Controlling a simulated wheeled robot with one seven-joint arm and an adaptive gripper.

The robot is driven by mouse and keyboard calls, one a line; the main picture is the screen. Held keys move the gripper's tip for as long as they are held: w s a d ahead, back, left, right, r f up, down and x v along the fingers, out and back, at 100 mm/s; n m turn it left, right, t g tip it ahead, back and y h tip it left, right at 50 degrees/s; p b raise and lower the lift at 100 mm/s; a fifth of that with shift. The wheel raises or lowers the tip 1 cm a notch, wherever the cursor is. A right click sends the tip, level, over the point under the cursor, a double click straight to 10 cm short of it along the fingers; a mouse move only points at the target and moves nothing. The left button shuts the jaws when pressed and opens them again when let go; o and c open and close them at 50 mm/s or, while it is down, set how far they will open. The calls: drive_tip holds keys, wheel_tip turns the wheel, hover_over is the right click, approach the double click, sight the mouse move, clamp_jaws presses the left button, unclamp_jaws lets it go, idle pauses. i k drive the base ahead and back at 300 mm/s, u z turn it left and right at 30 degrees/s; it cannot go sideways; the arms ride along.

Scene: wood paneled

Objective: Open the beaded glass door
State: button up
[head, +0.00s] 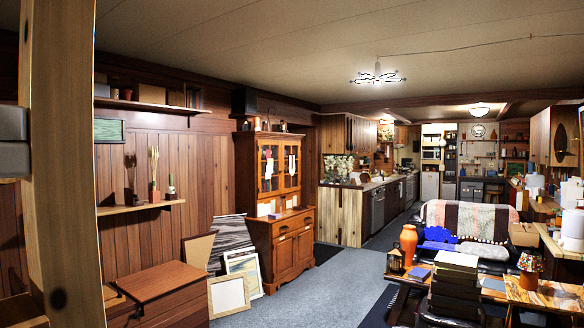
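A wooden hutch (283,238) stands against the left wall. Its upper part has two glass-paned doors, a left one (269,169) and a right one (291,170), which look shut. Papers hang on the panes. I cannot tell from here whether the glass is beaded. No other glass door is clearly identifiable. My gripper is not recognisable in the head view.
A pale wooden upright (62,170) and a grey block (12,137) fill the near left. Picture frames (230,296) and a brown wooden chest (160,287) stand before the hutch. A cluttered table (550,295) is at right; grey carpet (320,290) lies open between.

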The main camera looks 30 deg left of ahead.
sight(283, 191)
drive_tip(key=u, duration=0.2)
drive_tip(key=i, duration=2.25)
drive_tip(key=u, duration=0.4)
drive_tip(key=i, duration=1.8)
drive_tip(key=u, duration=0.4)
drive_tip(key=i, duration=2)
drive_tip(key=u, duration=0.3)
drive_tip(key=i, duration=3.5)
